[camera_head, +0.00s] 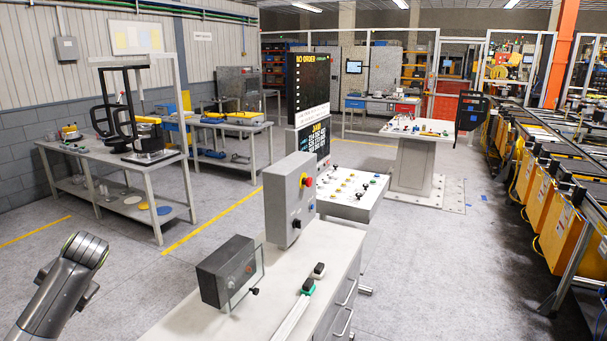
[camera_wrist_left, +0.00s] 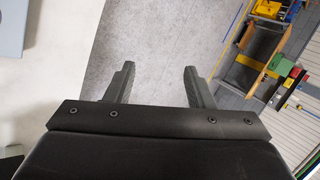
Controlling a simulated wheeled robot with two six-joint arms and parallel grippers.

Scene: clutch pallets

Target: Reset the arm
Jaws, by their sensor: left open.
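My left arm (camera_head: 68,285) comes in at the lower left of the head view, raised beside the near workbench; its gripper is not visible there. In the left wrist view my left gripper (camera_wrist_left: 158,82) has its two dark fingers spread apart with nothing between them. Grey floor shows behind the fingers. My right arm and its gripper are in neither view.
A white workbench (camera_head: 178,321) stands close in front, bearing a dark box (camera_head: 227,272) and a grey control box (camera_head: 290,198) with a red button. Another bench (camera_head: 103,171) stands at the left. Orange pallets (camera_head: 562,236) line the right. Floor between is clear.

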